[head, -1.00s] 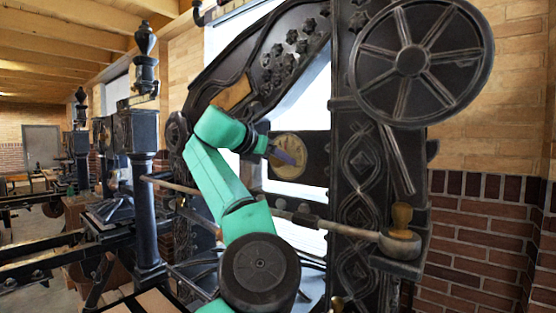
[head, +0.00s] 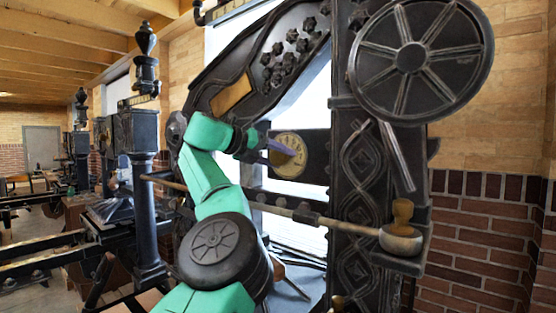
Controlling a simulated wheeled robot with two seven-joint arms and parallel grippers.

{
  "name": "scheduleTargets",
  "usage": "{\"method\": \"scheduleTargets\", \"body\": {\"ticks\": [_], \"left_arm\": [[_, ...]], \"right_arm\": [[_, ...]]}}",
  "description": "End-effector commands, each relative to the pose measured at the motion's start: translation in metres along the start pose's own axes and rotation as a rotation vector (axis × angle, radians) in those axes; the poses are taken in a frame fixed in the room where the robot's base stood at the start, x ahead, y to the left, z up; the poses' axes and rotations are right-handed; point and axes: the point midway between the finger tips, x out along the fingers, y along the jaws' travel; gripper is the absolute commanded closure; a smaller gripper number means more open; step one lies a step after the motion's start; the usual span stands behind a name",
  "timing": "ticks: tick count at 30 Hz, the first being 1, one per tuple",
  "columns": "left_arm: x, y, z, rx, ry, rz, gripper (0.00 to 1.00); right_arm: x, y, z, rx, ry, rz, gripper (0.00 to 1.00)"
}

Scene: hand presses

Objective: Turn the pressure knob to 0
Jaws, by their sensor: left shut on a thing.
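The pressure dial (head: 297,146) is a round, yellowish face with dark markings. It sits on a dark horizontal plate of the black press in the middle of the head view. My left gripper (head: 289,153) reaches it from the left and is shut at the middle of the dial, on the pressure knob. The knob itself is mostly hidden by the fingers, and the dial's figures are too small to read. My right gripper is not in view.
The ornate black press frame (head: 362,190) stands close, with a large spoked handwheel (head: 412,61) at upper right. A long bar (head: 325,222) with a rounded wooden end crosses below the dial. Other presses (head: 140,130) stand at left. A brick wall (head: 480,240) is behind.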

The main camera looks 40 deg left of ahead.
Motion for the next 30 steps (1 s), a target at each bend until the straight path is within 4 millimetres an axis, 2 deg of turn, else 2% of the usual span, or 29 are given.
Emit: {"method": "scheduleTargets", "body": {"ticks": [17,30], "left_arm": [[0.000,-0.001,-0.001,-0.505,0.000,-0.212,0.92],[0.000,-0.001,-0.001,-0.890,-0.001,-0.374,0.92]], "right_arm": [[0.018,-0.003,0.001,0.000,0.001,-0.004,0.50],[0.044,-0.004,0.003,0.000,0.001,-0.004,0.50]]}}
